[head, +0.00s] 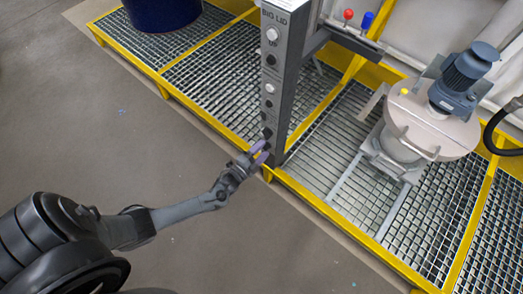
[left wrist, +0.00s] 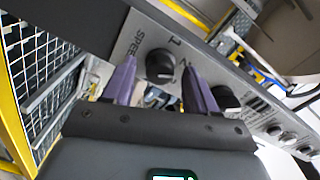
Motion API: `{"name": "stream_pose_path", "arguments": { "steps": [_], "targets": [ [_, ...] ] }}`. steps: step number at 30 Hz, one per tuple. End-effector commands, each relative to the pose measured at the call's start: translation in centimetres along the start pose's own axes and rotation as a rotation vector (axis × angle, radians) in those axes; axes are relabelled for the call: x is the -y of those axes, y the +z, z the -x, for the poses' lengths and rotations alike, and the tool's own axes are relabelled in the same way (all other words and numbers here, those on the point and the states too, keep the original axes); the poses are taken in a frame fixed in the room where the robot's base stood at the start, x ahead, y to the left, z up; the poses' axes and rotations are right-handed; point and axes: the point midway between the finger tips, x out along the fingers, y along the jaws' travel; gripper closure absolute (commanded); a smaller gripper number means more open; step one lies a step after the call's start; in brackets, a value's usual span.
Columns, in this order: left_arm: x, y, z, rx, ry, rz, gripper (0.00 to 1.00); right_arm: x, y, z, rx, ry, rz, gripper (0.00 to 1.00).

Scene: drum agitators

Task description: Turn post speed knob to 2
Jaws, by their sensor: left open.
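The grey control post (head: 285,75) stands upright, with a column of buttons and knobs on its face. In the left wrist view, the black speed knob (left wrist: 160,65) sits beside the word SPEED and the numeral 1; another numeral is partly hidden by a finger. Its exact setting is hard to read. My left gripper (head: 262,152) is at the low end of the post's face. In the left wrist view its purple fingers (left wrist: 159,66) are open, one on each side of the speed knob; I cannot tell whether they touch it. My right gripper is not in view.
A second black knob (left wrist: 226,98) sits on the panel just right of the fingers. Yellow-framed metal grating (head: 330,150) surrounds the post. A drum agitator lid with a blue motor (head: 465,72) stands at right, a dark blue drum (head: 160,10) at top left. The floor at left is clear.

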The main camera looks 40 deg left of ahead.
Motion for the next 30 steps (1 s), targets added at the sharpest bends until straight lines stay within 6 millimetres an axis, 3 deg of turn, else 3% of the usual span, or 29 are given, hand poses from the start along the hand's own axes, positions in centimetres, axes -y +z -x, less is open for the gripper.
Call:
{"name": "stream_pose_path", "arguments": {
  "steps": [5, 18, 24, 30],
  "targets": [
    [0.2, -0.1, 1.7, 0.002, 0.003, 0.000, 0.42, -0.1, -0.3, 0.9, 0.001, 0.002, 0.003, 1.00],
    [0.1, -0.1, 8.8, 0.001, 0.003, 0.002, 0.42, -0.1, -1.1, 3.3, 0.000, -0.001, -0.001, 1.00],
    [0.1, -0.1, 10.3, 0.001, 0.000, 0.001, 0.42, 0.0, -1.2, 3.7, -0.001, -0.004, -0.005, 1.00],
    [0.0, 0.0, 10.6, 0.000, -0.001, 0.000, 0.42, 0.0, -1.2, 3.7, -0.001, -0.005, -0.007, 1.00]
  ]
}}
